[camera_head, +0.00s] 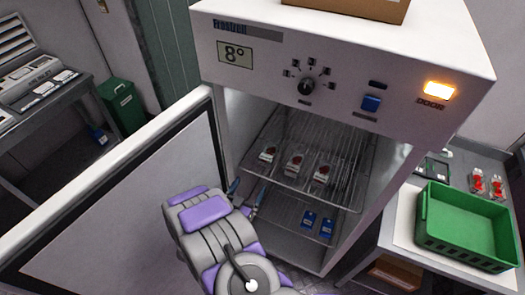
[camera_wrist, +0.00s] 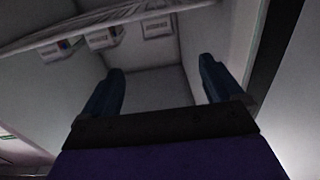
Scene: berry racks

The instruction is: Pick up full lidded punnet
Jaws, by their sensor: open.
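Three small whitish punnets with dark red patches stand in a row on the upper wire shelf of the open cabinet: left (camera_head: 267,153), middle (camera_head: 294,163) and right (camera_head: 322,172). Whether they are lidded or full is too small to tell. My gripper (camera_head: 246,193) is at the cabinet's open front, left of and lower than the row, apart from the punnets. In the wrist view its two dark blue fingers (camera_wrist: 162,80) are spread with nothing between them. Pale box shapes (camera_wrist: 103,38) show beyond the fingers in that dim view.
The cabinet door (camera_head: 120,200) stands open at left. A box (camera_head: 350,8) sits on top. At right, a table holds a green crate (camera_head: 455,240) and two clear containers with red contents (camera_head: 487,185). A green bin (camera_head: 122,105) stands back left.

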